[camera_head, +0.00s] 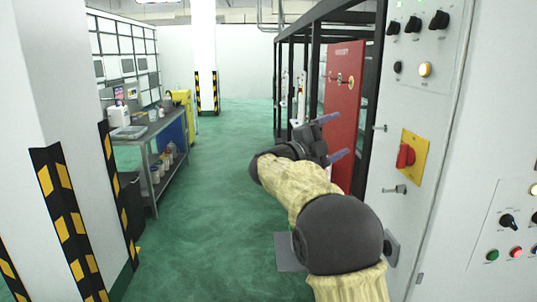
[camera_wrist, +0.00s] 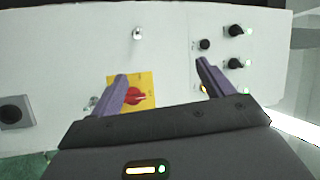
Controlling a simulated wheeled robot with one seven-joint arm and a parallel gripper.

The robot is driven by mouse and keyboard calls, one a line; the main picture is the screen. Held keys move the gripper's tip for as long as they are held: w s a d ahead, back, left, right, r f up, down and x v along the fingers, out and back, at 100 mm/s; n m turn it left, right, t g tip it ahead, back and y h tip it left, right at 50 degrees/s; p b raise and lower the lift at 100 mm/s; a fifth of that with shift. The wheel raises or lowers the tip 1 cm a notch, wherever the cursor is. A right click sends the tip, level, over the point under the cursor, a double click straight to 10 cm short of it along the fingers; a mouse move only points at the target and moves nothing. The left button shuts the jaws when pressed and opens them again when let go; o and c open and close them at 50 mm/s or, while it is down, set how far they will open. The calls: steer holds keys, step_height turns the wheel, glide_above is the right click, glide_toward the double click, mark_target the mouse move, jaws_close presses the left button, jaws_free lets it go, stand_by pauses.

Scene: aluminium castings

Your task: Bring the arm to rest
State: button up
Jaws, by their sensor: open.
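My gripper (camera_head: 335,136) is raised in front of the grey control cabinet (camera_head: 433,110), with its two purple fingers apart and nothing between them. In the wrist view my gripper (camera_wrist: 160,80) also shows open, facing the cabinet front. A red rotary switch (camera_head: 405,156) on a yellow plate sits on the cabinet panel, to the right of my gripper. In the wrist view the red switch (camera_wrist: 134,96) is beside the left finger, which partly covers its yellow plate. I cannot tell the exact gap between finger and panel.
Black knobs (camera_head: 439,20) and a lit button (camera_head: 425,69) sit higher on the cabinet. A red panel (camera_head: 343,100) stands in a black frame behind my gripper. A workbench (camera_head: 150,135) and striped pillars (camera_head: 62,200) are at the left. The green floor (camera_head: 215,190) between is clear.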

steer(key=s+a+f+n+t+y+p, duration=0.2)
steer(key=s+a+f+n+y, duration=0.1)
steer(key=f+n+y, duration=0.7)
steer(key=s+a+f+n+t+y+p, duration=0.1)
steer(key=s+a+f+n+y+p, duration=0.1)
steer(key=f+n+y, duration=0.75)
steer(key=s+d+f+n+g+p, duration=0.1)
steer(key=s+f+n+g, duration=0.3)
steer(key=s, duration=0.9)
steer(key=s+f+n+g+h, duration=0.1)
steer(key=s+f+n+g, duration=0.3)
steer(key=s, duration=1)
step_height(320, 180, down, 3)
steer(key=shift+s+d+f+g+p, duration=0.15)
steer(key=shift+d+g+p, duration=0.25)
steer(key=shift+g, duration=0.7)
steer(key=shift+c, duration=0.4)
